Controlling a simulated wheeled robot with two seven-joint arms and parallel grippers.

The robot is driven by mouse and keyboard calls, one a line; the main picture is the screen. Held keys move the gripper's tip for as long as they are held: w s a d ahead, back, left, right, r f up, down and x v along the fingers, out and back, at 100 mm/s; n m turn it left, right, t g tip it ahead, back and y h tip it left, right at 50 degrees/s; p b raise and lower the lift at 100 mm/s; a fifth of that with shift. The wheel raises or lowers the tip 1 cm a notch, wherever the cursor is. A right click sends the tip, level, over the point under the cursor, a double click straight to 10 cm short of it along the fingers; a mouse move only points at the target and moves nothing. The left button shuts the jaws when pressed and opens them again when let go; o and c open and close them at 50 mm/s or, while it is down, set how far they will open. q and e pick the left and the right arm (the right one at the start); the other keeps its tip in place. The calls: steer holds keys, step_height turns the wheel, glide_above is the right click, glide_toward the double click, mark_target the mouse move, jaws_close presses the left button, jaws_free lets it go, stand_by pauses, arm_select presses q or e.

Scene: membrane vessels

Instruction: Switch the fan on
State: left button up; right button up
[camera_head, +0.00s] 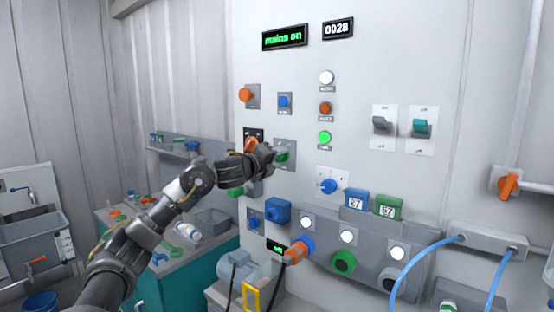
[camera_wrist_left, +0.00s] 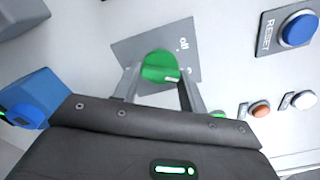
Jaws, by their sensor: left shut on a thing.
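A green rotary knob (camera_head: 283,152) sits on a grey square plate on the white wall panel. It shows larger in the left wrist view (camera_wrist_left: 160,66), with a white mark near its lower edge and a small label, seemingly "off", beside it on the plate. My left gripper (camera_head: 271,153) is at this knob, its two fingers on either side of it, shut on it. The gripper partly covers the knob in the head view. No label reading "fan" is legible. My right gripper is not in view.
An orange knob (camera_head: 251,143) is close left of the gripper, and a blue button (camera_head: 284,101) is above. A display (camera_head: 284,38) reads "mains on". Two rocker switches (camera_head: 383,125) are to the right.

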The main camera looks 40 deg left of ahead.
arm_select(q)
steer(key=o, duration=1)
steer(key=shift+s, duration=0.1)
steer(key=shift+s+f+b, duration=0.1)
steer(key=shift+s+b, duration=0.2)
steer(key=shift+s, duration=0.1)
steer(key=s+b, duration=0.3)
steer(key=s, duration=0.6)
steer(key=shift+s+d, duration=0.1)
steer(key=shift+s, duration=0.3)
